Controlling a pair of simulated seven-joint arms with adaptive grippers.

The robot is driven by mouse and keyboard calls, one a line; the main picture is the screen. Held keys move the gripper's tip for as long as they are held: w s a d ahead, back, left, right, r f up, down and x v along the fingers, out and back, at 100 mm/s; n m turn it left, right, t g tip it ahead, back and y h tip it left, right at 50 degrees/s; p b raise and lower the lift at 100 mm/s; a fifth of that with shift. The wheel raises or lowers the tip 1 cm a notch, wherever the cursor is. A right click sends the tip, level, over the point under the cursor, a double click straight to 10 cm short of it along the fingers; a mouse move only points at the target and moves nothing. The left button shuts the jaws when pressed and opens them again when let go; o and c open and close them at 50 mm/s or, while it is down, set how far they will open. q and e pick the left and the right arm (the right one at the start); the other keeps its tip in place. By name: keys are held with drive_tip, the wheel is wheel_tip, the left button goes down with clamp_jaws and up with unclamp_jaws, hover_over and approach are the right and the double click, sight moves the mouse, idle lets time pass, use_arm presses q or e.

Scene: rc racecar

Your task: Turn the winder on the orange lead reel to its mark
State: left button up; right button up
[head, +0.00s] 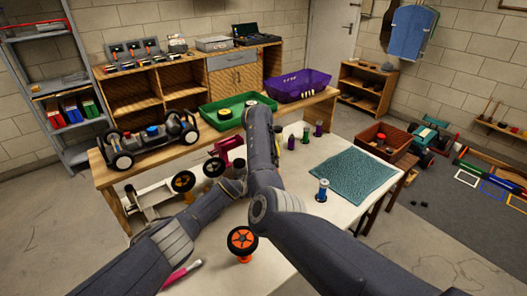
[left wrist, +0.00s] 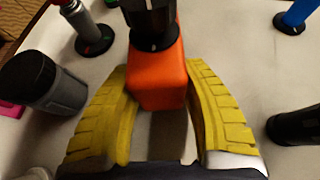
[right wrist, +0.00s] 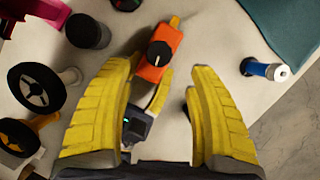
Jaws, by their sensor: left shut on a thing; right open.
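The orange lead reel is an orange block (left wrist: 158,80) with a black round winder (left wrist: 150,18) on top. A small pale line shows at the winder's base. My left gripper (left wrist: 160,95) is shut on the reel's body, with yellow fingers on both sides. In the right wrist view the reel (right wrist: 152,73) lies beyond my right gripper (right wrist: 162,78), whose fingers are open and apart. The winder (right wrist: 158,54) appears between the lines of those fingers, not touched. In the head view my arms hide the reel.
An orange wheel on a stand (head: 242,242) is at the table's near side. A blue-and-white bottle-like item (head: 322,190) stands by the teal mat (head: 352,175). Dark cylinders (left wrist: 45,80) stand close to the left gripper.

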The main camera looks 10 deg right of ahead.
drive_tip(key=shift+v, duration=2.35)
drive_tip(key=shift+f, duration=0.15)
drive_tip(key=w+f+n+y, duration=0.1)
drive_tip(key=f+n, duration=0.1)
drive_tip(key=f, duration=0.1)
drive_tip(key=w+d+f+n, duration=0.1)
drive_tip(key=f+n, duration=0.1)
drive_tip(key=f, duration=0.2)
drive_tip(key=w+d+f+n+y, duration=0.1)
drive_tip(key=f+n, duration=0.1)
drive_tip(key=f, duration=0.2)
drive_tip(key=shift+w+d+t+y, duration=0.1)
drive_tip(key=shift+w+t+y, duration=0.2)
drive_tip(key=shift+w, duration=0.1)
clamp_jaws()
